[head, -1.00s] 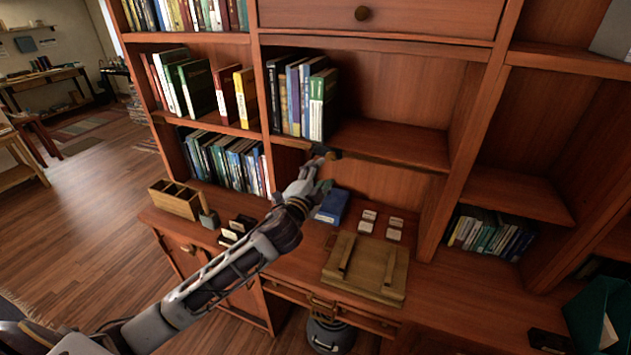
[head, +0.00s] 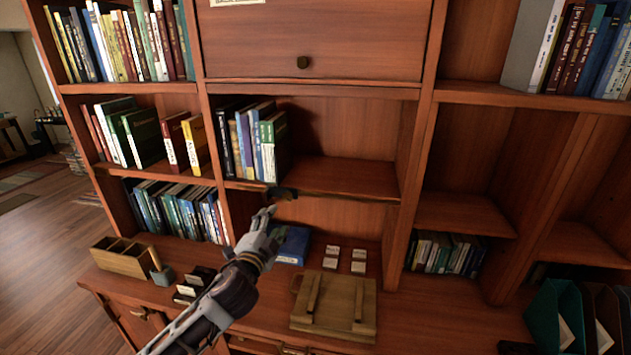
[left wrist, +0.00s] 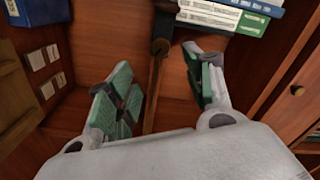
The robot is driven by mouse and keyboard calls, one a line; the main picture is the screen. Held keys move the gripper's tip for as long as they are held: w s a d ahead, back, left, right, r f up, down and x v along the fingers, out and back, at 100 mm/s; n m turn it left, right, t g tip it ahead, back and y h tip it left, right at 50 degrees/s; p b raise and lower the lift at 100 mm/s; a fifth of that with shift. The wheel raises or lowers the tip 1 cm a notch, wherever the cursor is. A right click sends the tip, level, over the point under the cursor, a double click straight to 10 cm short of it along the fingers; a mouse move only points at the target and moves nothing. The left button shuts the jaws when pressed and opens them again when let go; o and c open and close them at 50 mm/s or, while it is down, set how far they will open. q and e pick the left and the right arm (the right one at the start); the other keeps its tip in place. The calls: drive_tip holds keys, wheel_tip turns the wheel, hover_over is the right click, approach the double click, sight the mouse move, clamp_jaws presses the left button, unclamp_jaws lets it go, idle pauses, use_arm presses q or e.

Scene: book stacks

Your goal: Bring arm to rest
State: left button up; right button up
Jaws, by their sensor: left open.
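My left arm comes in from the lower left in the head view. Its gripper (head: 265,218) is in front of the bookcase, just below the edge of the middle shelf. In the left wrist view the gripper (left wrist: 160,95) has its two green-padded fingers wide apart with nothing held between them. The wooden shelf edge (left wrist: 155,85) and a dark bracket-like piece (left wrist: 163,25) show beyond and between the fingers. My right gripper is not in either view.
Books (head: 250,145) stand upright on the middle shelf above the gripper. A blue book (head: 292,245), a wooden board (head: 335,305), small cards and a wooden divided box (head: 122,258) are on the desk. The middle shelf's right part (head: 345,178) is empty.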

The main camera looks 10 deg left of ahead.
use_arm(q)
drive_tip(key=s+a+f+n+g+y, duration=0.2)
drive_tip(key=s+f+n+g, duration=0.6)
drive_tip(key=s+f, duration=0.65)
drive_tip(key=s+d+f+n+g+h, duration=0.1)
drive_tip(key=s+f+n+g+h, duration=0.15)
drive_tip(key=s+f+g, duration=0.75)
drive_tip(key=s+f+t+b, duration=0.1)
drive_tip(key=s+f, duration=0.3)
drive_tip(key=f, duration=1.3)
drive_tip(key=s+f+t+b, duration=0.1)
drive_tip(key=s+f, duration=0.2)
drive_tip(key=f, duration=1.5)
drive_tip(key=s+a+f, duration=0.2)
drive_tip(key=s+f, duration=0.8)
drive_tip(key=s, duration=0.1)
drive_tip(key=s+a+f+g+y+b, duration=0.1)
drive_tip(key=s+f, duration=1)
drive_tip(key=shift+s+a+f, duration=0.15)
drive_tip(key=shift+s+a, duration=0.2)
